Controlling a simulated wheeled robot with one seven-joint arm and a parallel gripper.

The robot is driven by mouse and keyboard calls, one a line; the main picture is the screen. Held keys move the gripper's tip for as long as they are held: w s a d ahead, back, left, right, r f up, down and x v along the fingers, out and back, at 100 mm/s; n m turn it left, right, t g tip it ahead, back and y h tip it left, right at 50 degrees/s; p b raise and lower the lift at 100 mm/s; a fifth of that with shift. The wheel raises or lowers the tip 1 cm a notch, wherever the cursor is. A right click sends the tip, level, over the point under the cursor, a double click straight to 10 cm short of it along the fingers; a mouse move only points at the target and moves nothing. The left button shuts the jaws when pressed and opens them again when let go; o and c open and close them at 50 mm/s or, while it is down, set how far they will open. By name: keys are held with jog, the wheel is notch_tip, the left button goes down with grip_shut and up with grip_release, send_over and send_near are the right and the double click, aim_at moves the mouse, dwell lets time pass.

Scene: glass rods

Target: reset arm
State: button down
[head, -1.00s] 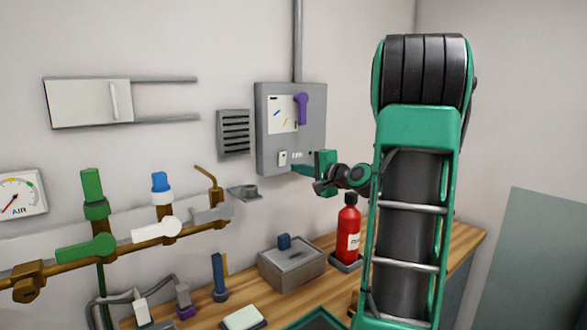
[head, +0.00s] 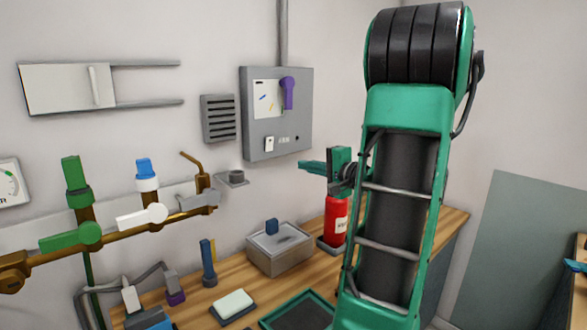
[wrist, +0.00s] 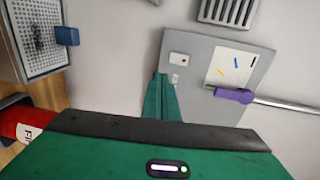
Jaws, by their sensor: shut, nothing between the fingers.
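My gripper (head: 306,167) is in the head view, a little below the grey wall box and in front of the red extinguisher. Its green fingers are together and empty, pointing left. In the wrist view the shut fingers (wrist: 161,98) point at the lower part of the grey box (wrist: 205,72), which also shows in the head view (head: 300,110). The box carries a purple lever (head: 288,92), a white label and a small white switch (head: 269,143). The gripper is apart from the box. My green and black arm fills the right of the head view.
The red extinguisher (head: 336,220) stands on the wooden counter (head: 225,289), partly behind my gripper. A grey box with a blue knob (head: 279,256) is left of it. Brass pipes with green, blue and white valve handles (head: 146,215) run along the left wall. A vent (head: 219,118) is beside the wall box.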

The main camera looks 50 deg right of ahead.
jog(key=s+a+f+n+g+y, duration=0.3)
jog(key=a+f+n+g, duration=0.5)
jog(key=a+f, duration=0.6)
jog(key=s+a+f+n+g, duration=0.1)
jog(key=s+a+g, duration=0.1)
jog(key=s, duration=0.5)
jog(key=s+a+f+n+g+h, duration=0.1)
jog(key=s+a+n+g, duration=0.1)
jog(key=s, duration=0.5)
jog(key=s+a+f+n+g, duration=0.1)
jog(key=s+a+g, duration=0.2)
jog(key=s+g, duration=0.2)
jog(key=shift+s+a, duration=0.25)
jog(key=shift+s, duration=0.85)
jog(key=shift+w+f+h, duration=0.2)
jog(key=shift+w+h, duration=0.1)
jog(key=shift+w, duration=0.35)
